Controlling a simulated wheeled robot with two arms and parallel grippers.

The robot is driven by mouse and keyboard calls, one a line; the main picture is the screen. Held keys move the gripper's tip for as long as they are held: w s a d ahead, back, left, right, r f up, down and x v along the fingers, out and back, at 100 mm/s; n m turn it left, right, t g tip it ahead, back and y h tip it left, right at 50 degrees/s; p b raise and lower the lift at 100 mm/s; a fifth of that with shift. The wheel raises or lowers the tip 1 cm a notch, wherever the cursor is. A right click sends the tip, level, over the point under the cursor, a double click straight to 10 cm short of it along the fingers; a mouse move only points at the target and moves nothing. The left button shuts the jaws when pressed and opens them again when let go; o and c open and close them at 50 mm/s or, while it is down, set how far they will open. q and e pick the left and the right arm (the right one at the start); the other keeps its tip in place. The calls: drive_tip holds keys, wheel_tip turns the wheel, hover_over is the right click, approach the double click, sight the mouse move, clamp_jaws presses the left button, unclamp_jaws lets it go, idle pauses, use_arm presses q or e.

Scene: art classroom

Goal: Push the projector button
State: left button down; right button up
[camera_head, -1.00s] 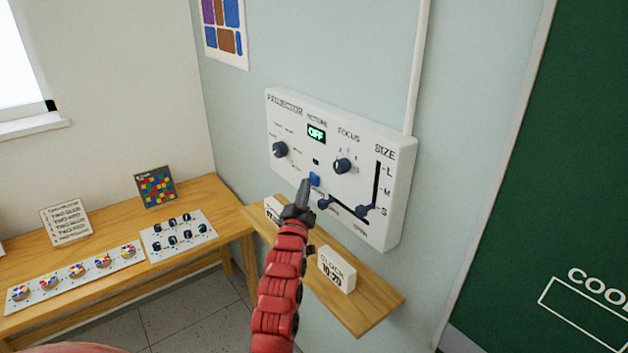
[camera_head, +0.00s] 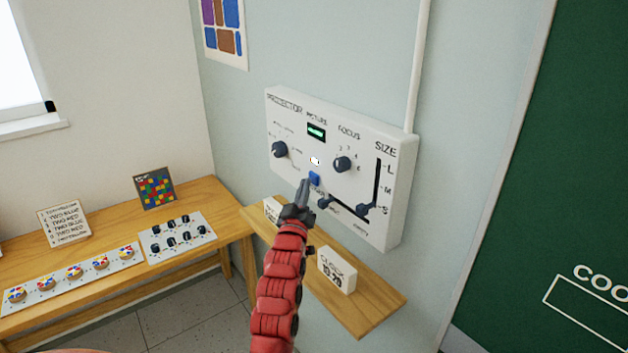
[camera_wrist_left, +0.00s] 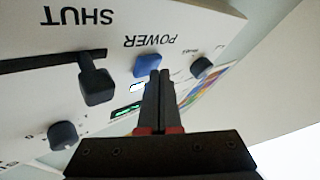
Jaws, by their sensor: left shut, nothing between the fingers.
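The white projector panel (camera_head: 290,112) is fixed to the wall in the head view. Its blue power button (camera_head: 315,178) sits low in the middle, and it also shows in the left wrist view (camera_wrist_left: 148,64) under the word POWER. A small light (camera_head: 315,161) above the button glows, and the picture display (camera_head: 316,132) is lit green, its text too small to read. My left gripper (camera_head: 304,184) is shut and empty, its tips at or very near the button; I cannot tell if they touch. My right gripper is not in view.
The panel also carries dark knobs (camera_head: 342,164) and sliders (camera_head: 367,210). A wooden shelf (camera_head: 375,300) below holds a white clock block (camera_head: 337,270). A wooden table (camera_head: 205,190) at left bears control boards and cards. A green board (camera_head: 570,180) is at right.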

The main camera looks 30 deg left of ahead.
use_arm(q)
drive_tip(key=s+a+b, duration=0.2)
drive_tip(key=s, duration=0.3)
drive_tip(key=shift+s+a, duration=0.15)
drive_tip(key=shift+s, duration=0.15)
idle(0.4)
